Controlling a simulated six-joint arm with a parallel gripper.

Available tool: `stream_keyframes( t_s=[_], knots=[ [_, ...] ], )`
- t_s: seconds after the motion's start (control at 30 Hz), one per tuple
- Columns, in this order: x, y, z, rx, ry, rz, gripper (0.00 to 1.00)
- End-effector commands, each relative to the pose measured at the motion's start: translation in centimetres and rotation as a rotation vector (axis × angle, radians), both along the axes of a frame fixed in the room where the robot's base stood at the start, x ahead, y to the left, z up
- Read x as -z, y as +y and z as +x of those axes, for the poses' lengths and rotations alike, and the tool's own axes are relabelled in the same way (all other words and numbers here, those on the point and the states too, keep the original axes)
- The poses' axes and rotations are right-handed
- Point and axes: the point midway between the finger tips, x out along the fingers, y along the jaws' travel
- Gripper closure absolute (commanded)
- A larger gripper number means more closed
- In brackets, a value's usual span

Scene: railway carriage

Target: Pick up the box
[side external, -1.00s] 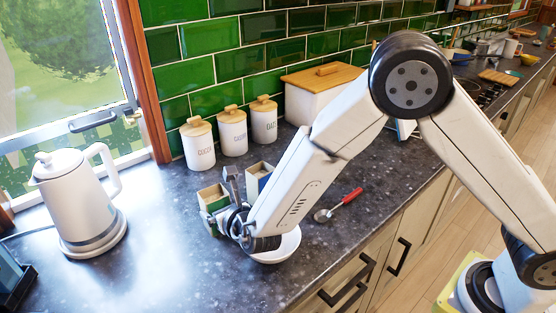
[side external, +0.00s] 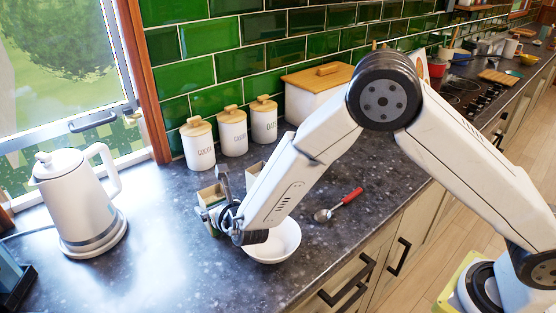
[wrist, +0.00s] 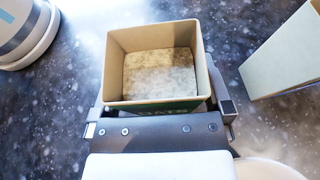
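An open-topped box (side external: 211,193), pale inside with some green on its outside, stands on the dark counter. In the wrist view the box (wrist: 158,72) is upright, with a pale grey content or base inside. My gripper (wrist: 160,98) is open, with one finger on each side of the box. The left finger is close to the box wall and a narrow gap seems to show on the right; contact is unclear. In the side view my gripper (side external: 214,201) is low over the counter at the box, partly hidden by my wrist. The box's lower part is hidden.
A second similar box (wrist: 285,55) stands close on the right. A white bowl (side external: 273,243) sits just under my wrist. A red-handled spoon (side external: 338,206), a white kettle (side external: 77,205) and several canisters (side external: 232,131) stand around.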

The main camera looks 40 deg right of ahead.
Motion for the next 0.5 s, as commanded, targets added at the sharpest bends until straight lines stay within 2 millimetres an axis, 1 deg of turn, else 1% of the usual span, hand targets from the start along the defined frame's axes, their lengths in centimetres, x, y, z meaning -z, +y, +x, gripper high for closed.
stream_keyframes(
  t_s=[0.03,0.07,0.1,0.17,0.2,0.23,0.27,0.5],
  knots=[
    [-0.01,0.0,-0.01,0.0,0.0,0.0,0.13],
    [-0.01,0.01,0.0,0.0,0.0,0.0,0.22],
    [-0.01,0.0,-0.01,0.0,0.0,0.0,0.35],
    [-0.01,0.0,-0.01,0.0,0.0,0.0,0.54],
    [-0.01,0.01,0.0,0.0,0.0,0.0,0.67],
    [-0.01,0.0,-0.01,0.0,0.0,0.0,0.76],
    [-0.06,0.02,0.02,0.0,-0.001,0.0,0.79],
    [-0.1,0.02,0.01,0.0,-0.002,0.001,0.79]
  ],
)
